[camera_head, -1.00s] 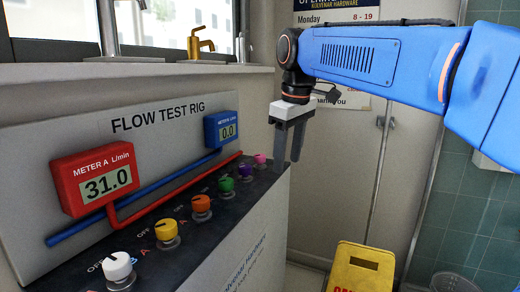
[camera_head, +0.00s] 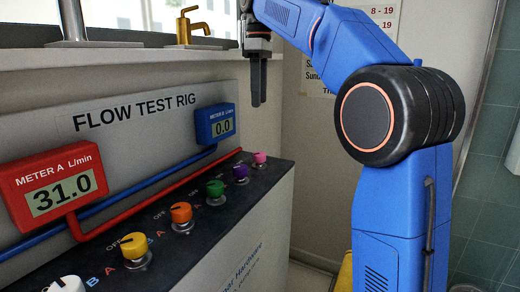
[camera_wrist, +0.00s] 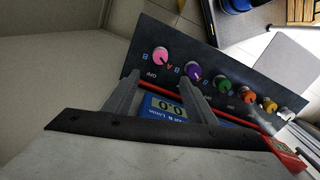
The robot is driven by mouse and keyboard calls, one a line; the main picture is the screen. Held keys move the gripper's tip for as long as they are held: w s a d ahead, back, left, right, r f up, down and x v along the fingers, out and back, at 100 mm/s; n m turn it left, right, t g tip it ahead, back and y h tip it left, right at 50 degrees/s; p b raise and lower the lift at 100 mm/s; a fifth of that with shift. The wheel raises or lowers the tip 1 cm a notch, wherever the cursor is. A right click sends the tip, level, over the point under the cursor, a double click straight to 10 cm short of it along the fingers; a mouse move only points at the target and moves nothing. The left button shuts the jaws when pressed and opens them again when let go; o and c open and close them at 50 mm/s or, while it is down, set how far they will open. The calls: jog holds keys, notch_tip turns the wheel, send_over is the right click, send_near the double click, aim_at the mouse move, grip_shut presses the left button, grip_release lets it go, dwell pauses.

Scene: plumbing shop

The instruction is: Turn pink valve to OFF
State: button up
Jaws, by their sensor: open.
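The pink valve (camera_head: 260,158) is the far-end knob in the row on the dark bench top. In the wrist view the pink valve (camera_wrist: 160,54) shows upper middle, with a dark pointer line on its top; the letters B and A and the word OFF are printed around it. My gripper (camera_head: 259,104) hangs above the far end of the rig, higher than the pink valve and apart from it. In the wrist view my gripper's two fingers (camera_wrist: 158,92) are spread, with nothing between them but the blue meter beyond.
Purple (camera_head: 240,172), green (camera_head: 215,188), orange (camera_head: 181,213), yellow (camera_head: 133,246) and white (camera_head: 66,284) valves line the bench. Red meter A (camera_head: 53,185) reads 31.0; blue meter B (camera_head: 217,126) reads 0.0. Red and blue pipes run behind the valves. A brass tap (camera_head: 194,28) stands on the ledge.

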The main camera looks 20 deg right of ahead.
aim_at(259, 154)
notch_tip(259, 154, down, 17)
jog(key=shift+f, duration=0.1)
dwell(0.6)
jog(key=c, duration=1)
jog(key=shift+c, duration=0.2)
